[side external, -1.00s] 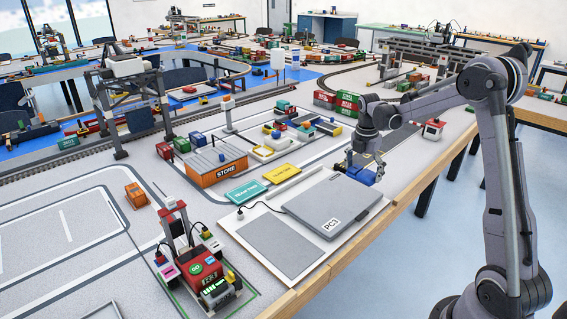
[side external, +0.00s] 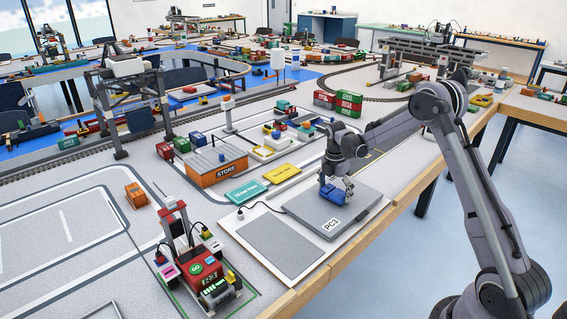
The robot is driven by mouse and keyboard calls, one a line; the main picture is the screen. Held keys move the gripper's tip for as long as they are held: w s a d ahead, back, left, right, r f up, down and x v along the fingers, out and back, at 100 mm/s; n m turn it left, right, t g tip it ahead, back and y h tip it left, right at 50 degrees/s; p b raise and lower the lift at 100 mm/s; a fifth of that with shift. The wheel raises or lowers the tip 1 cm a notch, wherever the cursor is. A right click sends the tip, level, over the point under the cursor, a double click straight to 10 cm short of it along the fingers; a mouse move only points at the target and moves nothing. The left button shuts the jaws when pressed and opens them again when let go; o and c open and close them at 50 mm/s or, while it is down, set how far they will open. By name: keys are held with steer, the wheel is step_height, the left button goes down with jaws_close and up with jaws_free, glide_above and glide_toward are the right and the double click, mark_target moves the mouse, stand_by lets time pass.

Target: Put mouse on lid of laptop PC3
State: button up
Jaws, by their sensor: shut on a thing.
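The laptop PC3 (side external: 310,222) is a closed grey slab with a white PC3 label at its front corner, lying near the table's front edge. My gripper (side external: 335,188) points down over the middle-right part of its lid. It is shut on a small rounded blue thing, taken as the mouse (side external: 333,194). The mouse shows against the lid, low over it; whether it touches the lid I cannot tell. The fingers hide part of the mouse.
A grey pad on a white board (side external: 278,246) lies left of the laptop, with a small black thing (side external: 240,212) at its edge. Yellow (side external: 281,173) and teal (side external: 246,191) plates and the orange STORE block (side external: 218,169) stand behind. The wooden table edge (side external: 366,236) runs close in front.

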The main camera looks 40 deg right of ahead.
mark_target(332, 193)
steer(key=shift+f, duration=0.1)
steer(key=o, duration=0.9)
step_height(332, 193, up, 12)
steer(key=a+f, duration=0.1)
steer(key=s+a+r+m+t, duration=0.2)
steer(key=s+a+r+m, duration=0.2)
steer(key=a+r, duration=0.35)
steer(key=s+a+m+t+y, duration=0.1)
steer(key=s+a+m+t, duration=0.4)
steer(key=s+a+m, duration=0.9)
steer(key=shift+s+a+f, duration=0.4)
steer(key=shift+s, duration=0.75)
